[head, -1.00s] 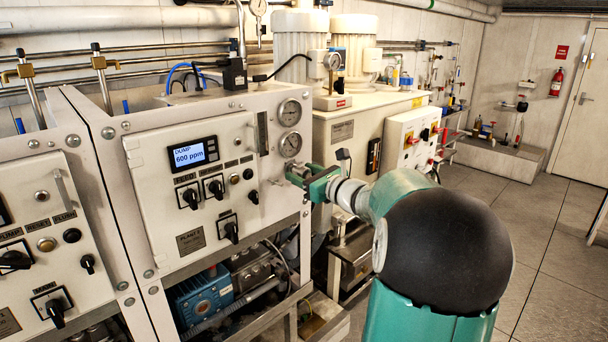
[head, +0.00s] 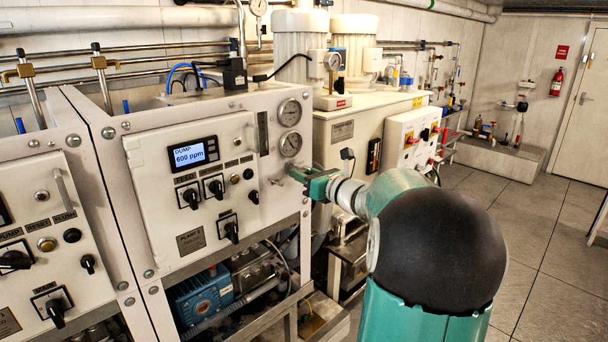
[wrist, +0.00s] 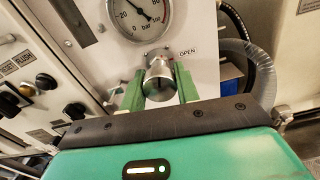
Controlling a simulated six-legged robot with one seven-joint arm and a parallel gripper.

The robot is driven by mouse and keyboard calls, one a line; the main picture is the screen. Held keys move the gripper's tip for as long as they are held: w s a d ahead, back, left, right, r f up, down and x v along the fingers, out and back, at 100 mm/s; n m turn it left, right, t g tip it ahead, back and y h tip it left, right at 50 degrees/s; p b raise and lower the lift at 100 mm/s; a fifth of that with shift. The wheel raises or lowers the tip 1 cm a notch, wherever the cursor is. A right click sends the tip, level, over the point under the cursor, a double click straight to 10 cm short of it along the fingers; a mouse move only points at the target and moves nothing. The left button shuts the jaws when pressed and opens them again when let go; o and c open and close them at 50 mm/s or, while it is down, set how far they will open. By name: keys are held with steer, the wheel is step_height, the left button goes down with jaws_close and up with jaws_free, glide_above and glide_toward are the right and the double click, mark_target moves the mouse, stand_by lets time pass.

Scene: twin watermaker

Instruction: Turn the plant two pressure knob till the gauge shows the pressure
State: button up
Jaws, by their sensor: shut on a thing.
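The pressure knob (wrist: 158,78) is a silver metal knob below the gauge in the wrist view, with an "OPEN" label to its right. My gripper (wrist: 160,86) has one green finger on each side of it and is shut on it. In the head view my gripper (head: 297,177) is at the right edge of the plant two panel, and hides the knob. The pressure gauge (wrist: 141,16) is a round white dial marked in bar, cut off at the top of the wrist view. In the head view it is the lower dial (head: 291,144); its reading is too small to tell.
The plant two panel (head: 160,205) carries switches and a display (head: 193,154) reading "DUMP 600 ppm". A second gauge (head: 290,112) sits above the first. A grey hose (wrist: 262,75) runs right of the knob. Floor (head: 545,240) is clear at the right.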

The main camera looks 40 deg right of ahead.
steer(key=shift+m, duration=1.9)
steer(key=o, duration=1)
steer(key=shift+s, duration=0.15)
steer(key=s, duration=1.3)
steer(key=shift+s+d, duration=0.15)
steer(key=shift+s, duration=0.15)
